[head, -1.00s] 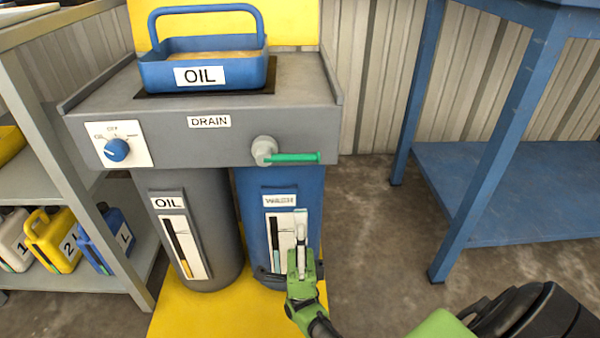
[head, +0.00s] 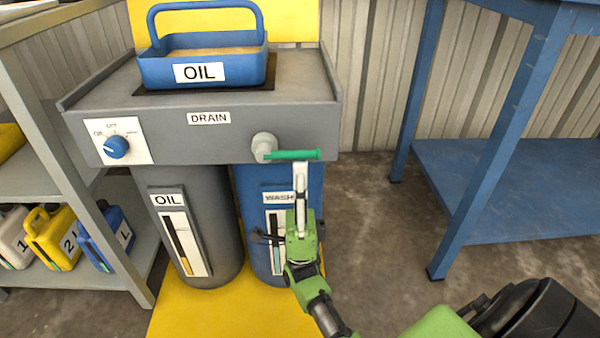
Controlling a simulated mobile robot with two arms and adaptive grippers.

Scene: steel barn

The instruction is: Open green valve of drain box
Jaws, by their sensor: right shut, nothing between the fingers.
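The grey drain box (head: 216,140) carries a DRAIN label on its front. The green valve handle (head: 292,155) sticks out to the right, roughly horizontal, from a grey valve body (head: 264,146). My right gripper (head: 300,168) is shut and empty, pointing up, with its fingertips just below the handle's middle in the picture. I cannot tell whether they touch it. A blue dial (head: 116,147) sits on a white plate at the box's left. My left gripper is not in view.
A blue OIL tray (head: 150,75) stands on the box. Below are a grey OIL drum (head: 230,230) and a blue drum (head: 250,200), partly hidden by my arm. A shelf with canisters (head: 52,238) is at left, a blue table (head: 490,185) at right. Floor between is clear.

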